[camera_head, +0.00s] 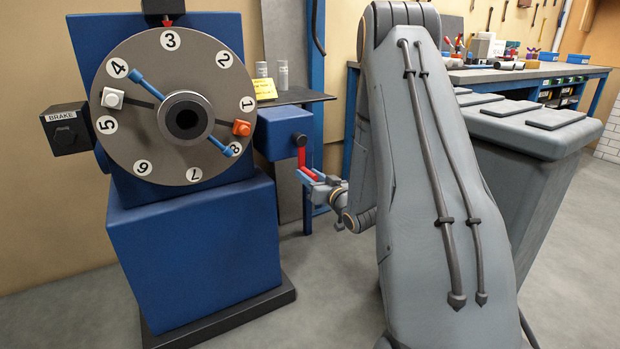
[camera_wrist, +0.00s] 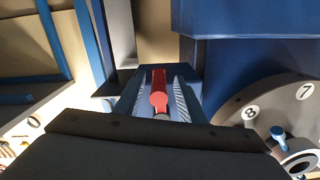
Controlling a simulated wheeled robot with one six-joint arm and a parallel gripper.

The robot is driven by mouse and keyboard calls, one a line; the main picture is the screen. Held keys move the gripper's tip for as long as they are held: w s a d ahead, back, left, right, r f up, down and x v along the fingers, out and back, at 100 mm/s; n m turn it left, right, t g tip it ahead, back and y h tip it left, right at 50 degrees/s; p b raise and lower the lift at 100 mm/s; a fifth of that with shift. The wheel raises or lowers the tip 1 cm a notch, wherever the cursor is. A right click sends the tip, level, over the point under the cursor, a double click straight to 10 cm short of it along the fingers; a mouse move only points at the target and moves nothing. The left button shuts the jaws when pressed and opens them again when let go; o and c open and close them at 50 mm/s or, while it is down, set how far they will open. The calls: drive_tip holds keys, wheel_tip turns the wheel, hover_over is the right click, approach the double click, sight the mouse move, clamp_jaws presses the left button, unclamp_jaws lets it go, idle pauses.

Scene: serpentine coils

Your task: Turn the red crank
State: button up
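The red crank (camera_head: 301,158) sits on the blue box at the right side of a blue machine. Its arm hangs down, with a red handle at its lower end. My gripper (camera_head: 309,178) is at that handle, reaching in from the right. In the wrist view the red crank (camera_wrist: 159,84) lies between my two ridged fingers, its round end facing the camera. A gap shows between the crank and each finger, so the gripper looks open around it. Contact deeper between the fingers is hard to see.
The machine's grey numbered dial (camera_head: 170,150) carries white, orange and blue handles. A brake box (camera_head: 66,129) is at its left. A dark shelf (camera_head: 298,97) and blue post stand behind the crank. A grey cabinet (camera_head: 530,125) and workbench (camera_head: 520,75) are at right.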

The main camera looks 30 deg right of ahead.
drive_tip(key=shift+w, duration=0.2)
drive_tip(key=shift+c, duration=0.4)
clamp_jaws()
drive_tip(key=shift+d, duration=0.25)
